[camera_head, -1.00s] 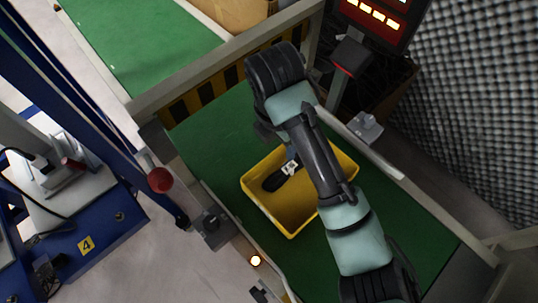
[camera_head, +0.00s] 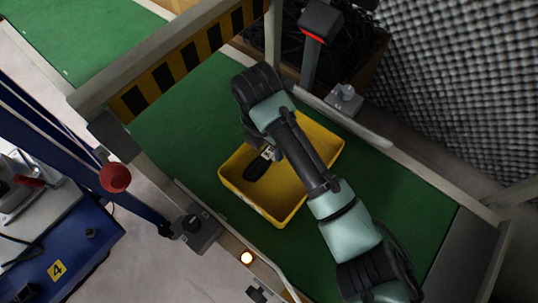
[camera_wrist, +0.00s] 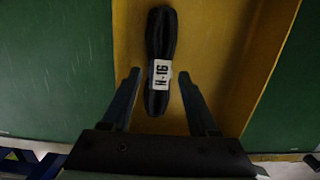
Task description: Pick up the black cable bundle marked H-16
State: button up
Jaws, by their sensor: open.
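The black cable bundle (camera_wrist: 162,40) with a white H-16 label (camera_wrist: 161,75) lies lengthwise in the yellow tray (camera_wrist: 220,30), seen in the wrist view. In the head view the bundle (camera_head: 256,168) lies in the left part of the tray (camera_head: 285,208), partly covered by my arm. My gripper (camera_wrist: 162,82) is open in the wrist view, one finger on each side of the bundle's labelled near end, touching neither side visibly. Its height above the bundle is hard to judge. In the head view my fingers are hidden by the arm.
The tray stands on a green conveyor belt (camera_head: 180,130) between side rails (camera_head: 420,175). A black-and-yellow striped frame (camera_head: 190,55) crosses the belt. A red knob (camera_head: 115,177) is at the left. Grey foam (camera_head: 460,90) covers the right wall.

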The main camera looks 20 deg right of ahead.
jog(key=shift+f, duration=0.95)
jog(key=shift+r, duration=0.1)
grip_shut()
